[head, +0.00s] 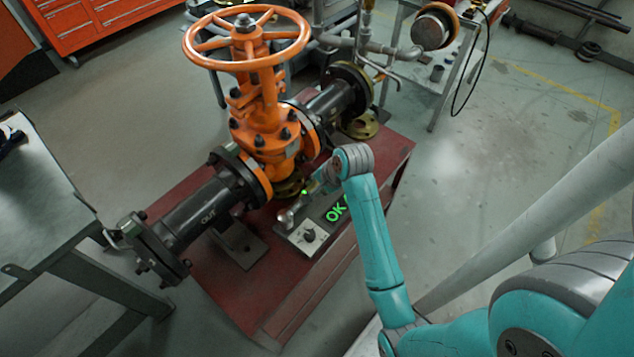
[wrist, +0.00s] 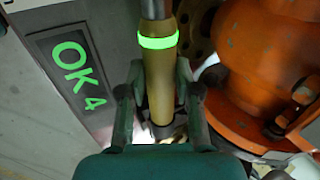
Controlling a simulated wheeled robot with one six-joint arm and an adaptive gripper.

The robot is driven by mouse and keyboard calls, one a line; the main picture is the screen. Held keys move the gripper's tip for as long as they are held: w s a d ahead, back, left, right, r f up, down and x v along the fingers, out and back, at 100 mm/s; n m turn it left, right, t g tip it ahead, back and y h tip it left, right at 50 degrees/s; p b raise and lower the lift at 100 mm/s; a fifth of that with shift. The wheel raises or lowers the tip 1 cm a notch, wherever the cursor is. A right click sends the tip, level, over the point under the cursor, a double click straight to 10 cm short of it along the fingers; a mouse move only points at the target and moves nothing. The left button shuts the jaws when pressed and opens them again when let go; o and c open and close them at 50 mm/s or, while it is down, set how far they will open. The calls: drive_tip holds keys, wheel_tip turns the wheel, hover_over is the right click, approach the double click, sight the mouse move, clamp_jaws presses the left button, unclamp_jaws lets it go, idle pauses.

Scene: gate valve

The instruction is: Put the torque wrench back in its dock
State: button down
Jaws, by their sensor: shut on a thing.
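In the wrist view, the torque wrench (wrist: 160,75) has a yellow-brown handle with a glowing green ring and a steel shaft running out at the top. My gripper (wrist: 158,90) is shut around this handle, one finger on each side. In the head view my gripper (head: 314,186) is low beside the orange valve body, partly hidden by my arm, and a small green glow shows there. A grey box (head: 297,240) with a knob and a green "OK" display (head: 336,212) sits on the red base below. I cannot tell which part is the dock.
The orange gate valve with its handwheel (head: 247,38) and black flanged pipe (head: 200,208) stands close left of my gripper. The red base (head: 215,280) carries it. A grey table (head: 40,190) is at left, a trolley (head: 455,60) behind.

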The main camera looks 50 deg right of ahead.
drive_tip(key=shift+f, duration=0.1)
idle(0.3)
drive_tip(key=c, duration=0.7)
unclamp_jaws()
drive_tip(key=shift+c, duration=0.2)
drive_tip(key=shift+f, duration=0.1)
drive_tip(key=v, duration=1.2)
